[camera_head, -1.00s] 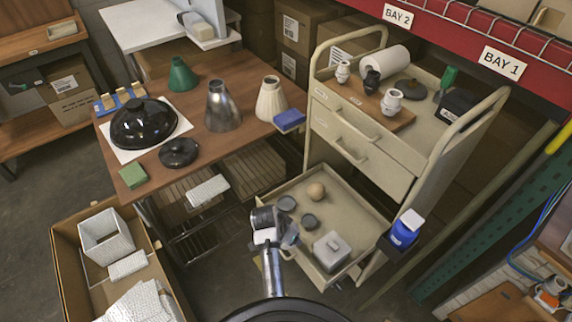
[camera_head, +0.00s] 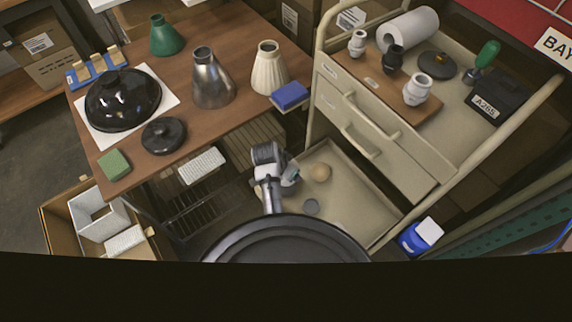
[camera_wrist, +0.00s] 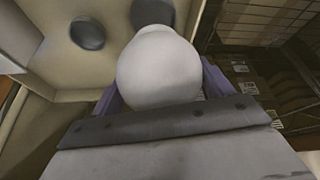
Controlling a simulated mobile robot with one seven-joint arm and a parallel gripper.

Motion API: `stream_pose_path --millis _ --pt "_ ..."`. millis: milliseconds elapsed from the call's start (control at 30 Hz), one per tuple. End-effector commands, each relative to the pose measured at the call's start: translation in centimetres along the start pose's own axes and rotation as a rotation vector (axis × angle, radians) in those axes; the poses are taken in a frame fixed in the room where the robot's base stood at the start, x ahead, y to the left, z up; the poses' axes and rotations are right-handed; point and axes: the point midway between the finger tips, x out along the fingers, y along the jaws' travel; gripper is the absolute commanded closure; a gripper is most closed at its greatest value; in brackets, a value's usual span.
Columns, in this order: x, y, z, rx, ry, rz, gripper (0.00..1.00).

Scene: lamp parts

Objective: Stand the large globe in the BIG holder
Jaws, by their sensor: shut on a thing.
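My gripper (camera_head: 290,174) is over the left edge of the cart's low open tray (camera_head: 370,194) in the head view. In the wrist view, a smooth pale globe (camera_wrist: 158,68) sits between my gripper's purple-grey fingers, and the gripper is shut on it. In the head view the globe is too small and hidden to make out clearly. I cannot tell which thing is the BIG holder; no readable BIG label shows.
The cart top carries a wooden board (camera_head: 372,84) with white and black lamp sockets, a paper roll (camera_head: 407,30) and a dark box (camera_head: 495,98). The brown table (camera_head: 192,118) holds several shades and a black dome (camera_head: 122,98).

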Motion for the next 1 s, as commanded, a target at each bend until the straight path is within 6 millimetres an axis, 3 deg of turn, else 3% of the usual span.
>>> stream_pose_path --millis 500,1000 --pt "4.0 0.0 1.7 0.000 0.001 -0.001 0.41" --pt "4.2 0.0 1.8 0.000 0.000 -0.001 0.41"
